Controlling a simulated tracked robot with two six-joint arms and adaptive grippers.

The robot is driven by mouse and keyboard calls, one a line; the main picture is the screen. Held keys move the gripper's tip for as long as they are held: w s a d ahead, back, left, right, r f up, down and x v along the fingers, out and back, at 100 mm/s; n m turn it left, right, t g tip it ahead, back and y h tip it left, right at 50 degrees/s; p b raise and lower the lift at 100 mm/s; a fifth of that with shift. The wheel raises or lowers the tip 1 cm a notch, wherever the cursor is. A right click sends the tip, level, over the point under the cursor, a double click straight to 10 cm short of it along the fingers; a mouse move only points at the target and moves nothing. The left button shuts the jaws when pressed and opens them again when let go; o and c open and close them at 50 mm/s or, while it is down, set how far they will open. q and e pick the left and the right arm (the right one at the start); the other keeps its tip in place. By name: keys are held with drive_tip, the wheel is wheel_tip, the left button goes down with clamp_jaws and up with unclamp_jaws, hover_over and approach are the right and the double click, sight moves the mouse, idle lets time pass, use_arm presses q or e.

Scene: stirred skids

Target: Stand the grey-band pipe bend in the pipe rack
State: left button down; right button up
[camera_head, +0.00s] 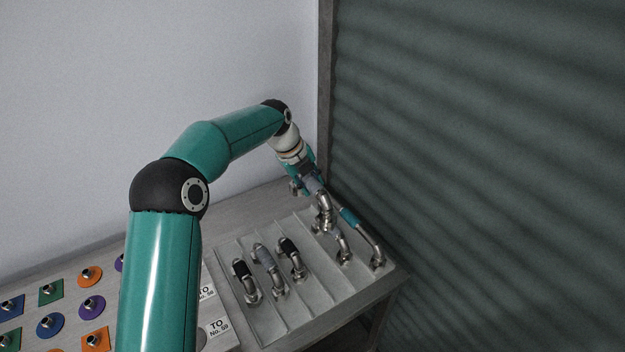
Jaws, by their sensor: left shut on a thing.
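My left gripper (308,180) is at the far right part of the table, shut on a metal pipe bend (324,208). The band near the jaws looks grey, and the bent end points down over the rack. I cannot tell whether that end touches the rack. The pipe rack (302,306) is a pale grey tray with raised ridges. Another pipe bend with a grey band (264,256) lies in it, between two black-band bends (240,268) and (288,246). My right gripper is not in view.
A teal-band pipe bend (350,217) and another metal bend (343,246) lie close to the held one. Coloured plates with metal fittings (92,307) and white labels (218,327) are at left. A dark ribbed shutter (480,170) stands right of the table.

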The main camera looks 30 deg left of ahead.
use_arm(q)
drive_tip(key=shift+f, duration=0.25)
wheel_tip(320, 180, down, 16)
drive_tip(key=b, duration=1.3)
drive_tip(key=shift+b, duration=0.3)
idle(1.4)
drive_tip(key=shift+a+f, duration=0.1)
drive_tip(key=shift+f, duration=0.1)
idle(0.4)
drive_tip(key=shift+f+b, duration=1.55)
drive_tip(key=shift+f, duration=0.15)
drive_tip(key=shift+f, duration=0.2)
drive_tip(key=c, duration=0.7)
unclamp_jaws()
